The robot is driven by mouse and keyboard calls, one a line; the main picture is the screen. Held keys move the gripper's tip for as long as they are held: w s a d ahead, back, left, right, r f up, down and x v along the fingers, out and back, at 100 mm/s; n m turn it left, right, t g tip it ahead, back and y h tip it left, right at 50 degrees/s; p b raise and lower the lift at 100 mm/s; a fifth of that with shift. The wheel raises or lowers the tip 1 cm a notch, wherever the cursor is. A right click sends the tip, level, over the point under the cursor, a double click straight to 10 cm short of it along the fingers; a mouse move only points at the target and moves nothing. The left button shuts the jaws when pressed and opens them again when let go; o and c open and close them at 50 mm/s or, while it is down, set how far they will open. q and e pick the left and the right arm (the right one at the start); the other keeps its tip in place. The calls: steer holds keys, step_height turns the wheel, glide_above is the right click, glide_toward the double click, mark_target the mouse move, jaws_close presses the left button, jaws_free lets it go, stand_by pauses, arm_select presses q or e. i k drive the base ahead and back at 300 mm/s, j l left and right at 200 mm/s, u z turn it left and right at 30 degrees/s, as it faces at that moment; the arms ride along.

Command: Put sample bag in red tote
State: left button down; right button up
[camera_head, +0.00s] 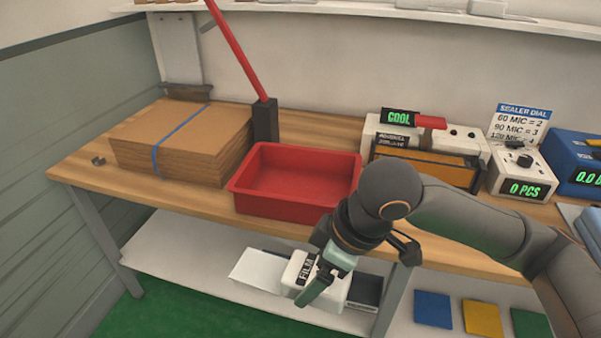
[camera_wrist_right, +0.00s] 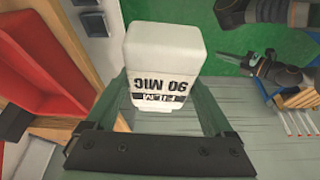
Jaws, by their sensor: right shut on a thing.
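The red tote (camera_head: 290,180) stands on the wooden bench, left of the middle in the head view, and looks empty. My right gripper (camera_head: 325,285) is in front of the bench edge, below and to the right of the tote. It is shut on a white, block-shaped film bag (camera_head: 298,270) printed FILM. In the right wrist view the bag (camera_wrist_right: 163,50) sits between both fingers and reads FILM 90 MIC; I cannot tell for certain that it is the sample bag. The tote (camera_wrist_right: 45,65) shows there at the left.
A cardboard stack (camera_head: 180,140) with a blue strap stands left of the tote. A dark post with a red lever (camera_head: 240,50) rises behind the tote. A lower shelf (camera_head: 185,250) lies under the bench.

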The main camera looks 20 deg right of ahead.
mark_target(302, 185)
steer(key=i+l, duration=0.2)
steer(key=i, duration=0.25)
steer(key=i+l, duration=0.25)
steer(key=i, duration=0.15)
